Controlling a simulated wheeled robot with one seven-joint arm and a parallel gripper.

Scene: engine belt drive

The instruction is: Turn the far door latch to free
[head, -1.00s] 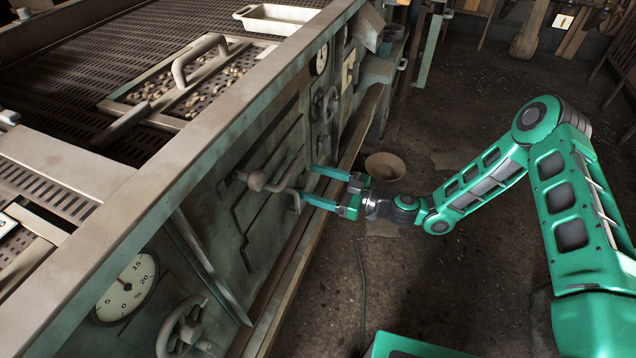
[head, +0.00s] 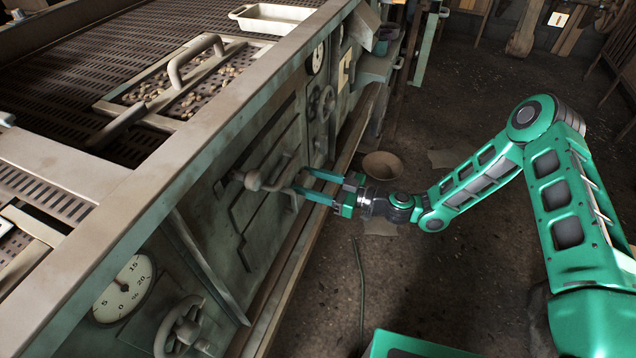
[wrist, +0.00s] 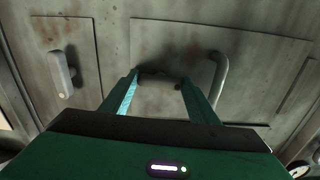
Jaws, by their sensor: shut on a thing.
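The far door latch (head: 254,181) is a pale rounded hub with a curved lever on the green-grey side panel of the machine in the head view. Its lever reaches right, to between my fingers. My gripper (head: 301,180) comes from the right and is shut on the lever's end. In the wrist view, my two green fingers stand either side of a dark bar, part of the latch (wrist: 160,74). The fingertips and the exact contact are partly hidden there.
A bar handle (wrist: 220,76) and a smaller handle (wrist: 62,75) are on the panel in the wrist view. A gauge (head: 125,288) and a handwheel (head: 182,328) are nearby in the head view. A bowl (head: 383,165) sits on the floor beyond my gripper.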

